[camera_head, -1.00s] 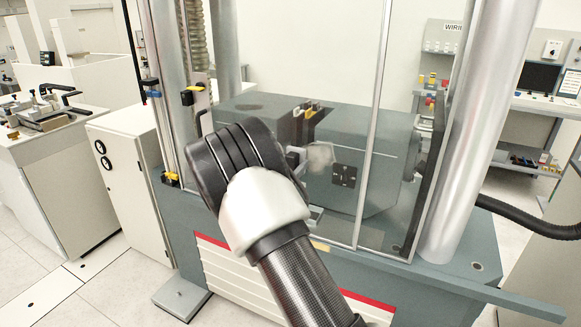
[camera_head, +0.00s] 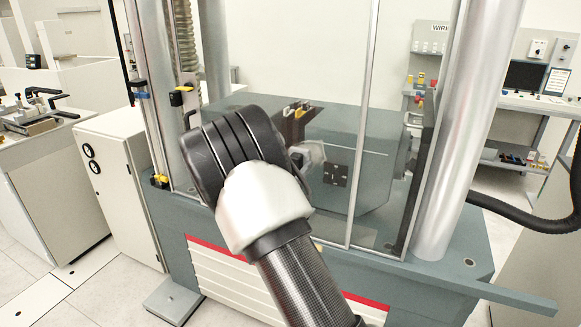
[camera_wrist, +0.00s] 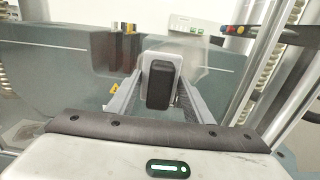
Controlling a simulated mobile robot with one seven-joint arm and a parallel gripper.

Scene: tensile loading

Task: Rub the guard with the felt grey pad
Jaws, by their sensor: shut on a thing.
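The guard (camera_head: 335,95) is a clear, framed panel across the front of the testing machine. It also fills the background of the wrist view (camera_wrist: 70,70). My gripper (camera_wrist: 160,92) is shut on the felt grey pad (camera_wrist: 149,64), which shows as a light grey plate with a black block on its near side. The pad faces the guard, and I cannot tell whether it touches. A hazy pale patch (camera_head: 314,150) shows beside my gripper in the head view. My arm's dark wrist hides part of the guard and most of my gripper there.
Thick steel columns (camera_head: 470,120) stand at either side of the machine. A grey ledge (camera_head: 440,270) runs along the front below the guard. A black hose (camera_head: 525,215) curves at the right. A workbench (camera_head: 510,105) stands behind at the right.

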